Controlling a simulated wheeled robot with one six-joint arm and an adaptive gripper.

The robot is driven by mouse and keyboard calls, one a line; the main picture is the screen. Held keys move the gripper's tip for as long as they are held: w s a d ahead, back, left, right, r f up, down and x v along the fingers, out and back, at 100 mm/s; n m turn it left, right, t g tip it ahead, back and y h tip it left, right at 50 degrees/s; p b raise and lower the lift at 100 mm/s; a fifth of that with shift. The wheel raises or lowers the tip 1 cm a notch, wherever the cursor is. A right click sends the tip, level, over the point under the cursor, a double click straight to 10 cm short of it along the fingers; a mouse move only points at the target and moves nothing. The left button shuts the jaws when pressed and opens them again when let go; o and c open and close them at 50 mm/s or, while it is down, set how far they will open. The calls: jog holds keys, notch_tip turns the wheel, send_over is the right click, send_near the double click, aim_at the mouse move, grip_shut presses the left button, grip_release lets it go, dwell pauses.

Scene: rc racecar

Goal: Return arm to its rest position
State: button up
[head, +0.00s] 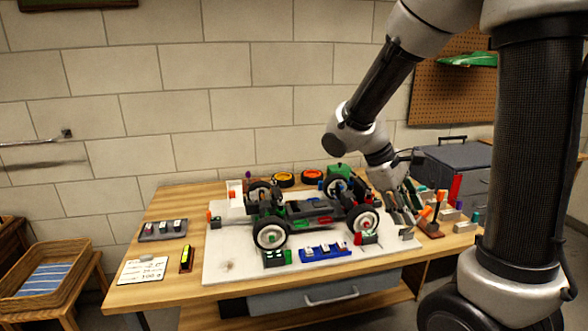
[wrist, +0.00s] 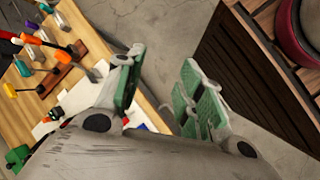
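My gripper (head: 402,212) hangs over the right part of the workbench (head: 150,292) in the head view, at the right end of the racecar chassis. The arm reaches down to it from the upper right. In the wrist view my gripper (wrist: 160,92) shows two green-padded fingers set apart, with nothing between them. The racecar (head: 312,212) stands on a white mat (head: 225,266), with its black wheels and dark chassis in view. In the head view the fingertips are hard to tell from the tools behind them.
A tool rack (head: 432,226) with coloured handles is close to my gripper. A grey toolbox (head: 455,160) stands behind it. A blue tray (head: 322,252) and a small grey tray (head: 163,230) lie on the bench. A wicker basket (head: 72,262) is at the left. Above the bench is free room.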

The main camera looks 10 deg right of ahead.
jog(key=s+a+r+m+t+y, duration=0.2)
jog(key=s+r+m+t+y, duration=0.3)
jog(key=s+r, duration=0.5)
jog(key=shift+s+m+t+y, duration=0.4)
jog(key=shift+s+m+t, duration=0.2)
jog(key=shift+m+t, duration=0.25)
jog(key=shift+r, duration=0.1)
